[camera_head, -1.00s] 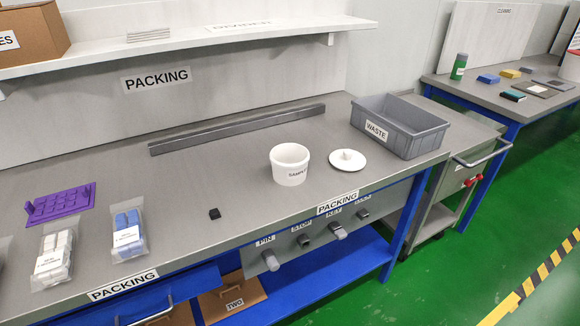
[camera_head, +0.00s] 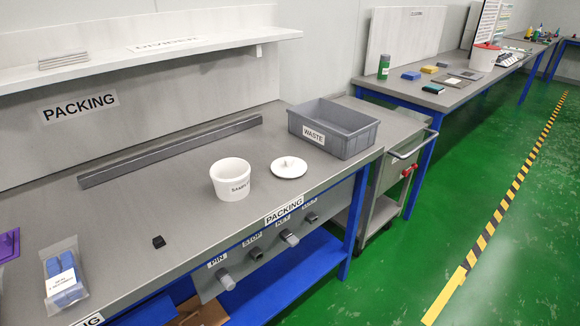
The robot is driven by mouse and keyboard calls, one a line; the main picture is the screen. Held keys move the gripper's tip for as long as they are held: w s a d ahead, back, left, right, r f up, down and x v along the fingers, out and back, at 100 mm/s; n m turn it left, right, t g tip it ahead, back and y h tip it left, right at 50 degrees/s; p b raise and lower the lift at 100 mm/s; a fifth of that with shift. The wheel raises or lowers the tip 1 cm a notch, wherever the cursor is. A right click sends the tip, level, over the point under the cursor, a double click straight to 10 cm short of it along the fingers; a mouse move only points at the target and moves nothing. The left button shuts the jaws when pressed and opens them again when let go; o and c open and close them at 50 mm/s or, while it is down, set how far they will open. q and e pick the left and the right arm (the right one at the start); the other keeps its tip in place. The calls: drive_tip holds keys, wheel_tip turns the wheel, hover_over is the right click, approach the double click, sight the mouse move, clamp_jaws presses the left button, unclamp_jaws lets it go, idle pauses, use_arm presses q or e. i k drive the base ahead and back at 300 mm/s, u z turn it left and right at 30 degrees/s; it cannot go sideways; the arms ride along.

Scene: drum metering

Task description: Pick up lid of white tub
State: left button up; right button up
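The white tub (camera_head: 231,179), labelled SAMPLE, stands upright and open on the grey packing bench. Its white round lid (camera_head: 289,168), with a small knob on top, lies flat on the bench just to the right of the tub, apart from it. Neither of my grippers shows in the head view.
A grey WASTE bin (camera_head: 334,128) stands behind and right of the lid. A grey bar (camera_head: 172,150) lies along the back of the bench. A small black block (camera_head: 158,241) and a bag of blue pieces (camera_head: 64,280) lie to the left. A trolley (camera_head: 392,140) adjoins the bench's right end.

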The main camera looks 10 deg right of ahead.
sight(289, 167)
drive_tip(key=z, duration=1.6)
drive_tip(key=i, duration=0.7)
drive_tip(key=u, duration=2.5)
